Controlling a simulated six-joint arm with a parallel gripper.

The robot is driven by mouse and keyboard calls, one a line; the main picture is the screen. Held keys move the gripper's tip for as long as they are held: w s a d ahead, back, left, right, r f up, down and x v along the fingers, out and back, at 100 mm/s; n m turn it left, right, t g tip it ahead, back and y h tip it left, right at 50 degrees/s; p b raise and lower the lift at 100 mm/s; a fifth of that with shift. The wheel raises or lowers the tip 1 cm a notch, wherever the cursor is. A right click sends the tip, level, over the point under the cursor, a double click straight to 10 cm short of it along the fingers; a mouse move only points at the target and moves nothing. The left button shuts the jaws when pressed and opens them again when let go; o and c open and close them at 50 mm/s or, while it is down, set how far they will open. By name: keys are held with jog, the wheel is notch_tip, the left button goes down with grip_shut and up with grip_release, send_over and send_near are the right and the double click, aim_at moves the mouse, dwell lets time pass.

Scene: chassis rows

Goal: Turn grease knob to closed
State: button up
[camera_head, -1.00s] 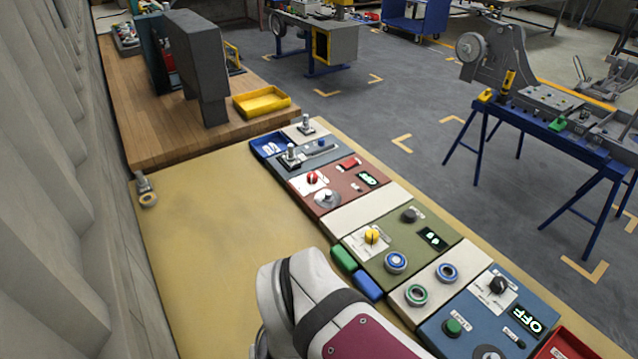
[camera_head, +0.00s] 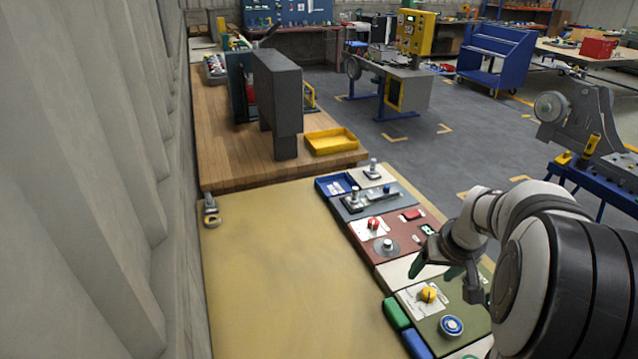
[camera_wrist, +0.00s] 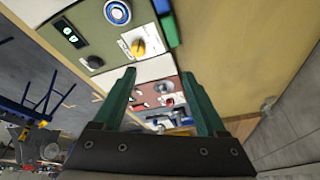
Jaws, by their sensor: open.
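Knobs stand on a row of coloured panels; their labels are too small to read, so I cannot tell which is the grease knob. A yellow knob (camera_head: 428,294) sits on a white plate on the green panel (camera_head: 449,311). It also shows in the wrist view (camera_wrist: 138,47), just beyond my fingertips. A red knob (camera_head: 374,223) is on the red panel (camera_head: 367,237), and in the wrist view (camera_wrist: 168,102) it appears between my fingers. My gripper (camera_head: 447,272) is open and empty above the panels, near the yellow knob; its fingers (camera_wrist: 157,72) are apart.
A blue ringed button (camera_head: 451,327) is beside the yellow knob. A green block (camera_head: 396,313) and a blue block (camera_head: 416,344) line the panel's left edge. Posts stand on the far panels (camera_head: 372,170). The tan tabletop (camera_head: 285,270) at left is mostly clear.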

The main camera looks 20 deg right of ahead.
send_near(430, 292)
jog(key=shift+h, duration=0.4)
jog(key=x, duration=0.5)
jog(key=a+x, duration=0.1)
jog(key=x, duration=0.2)
jog(key=shift+w+d+f, duration=0.1)
jog(key=shift+d+f, duration=0.05)
jog(key=shift+f, duration=0.25)
grip_shut()
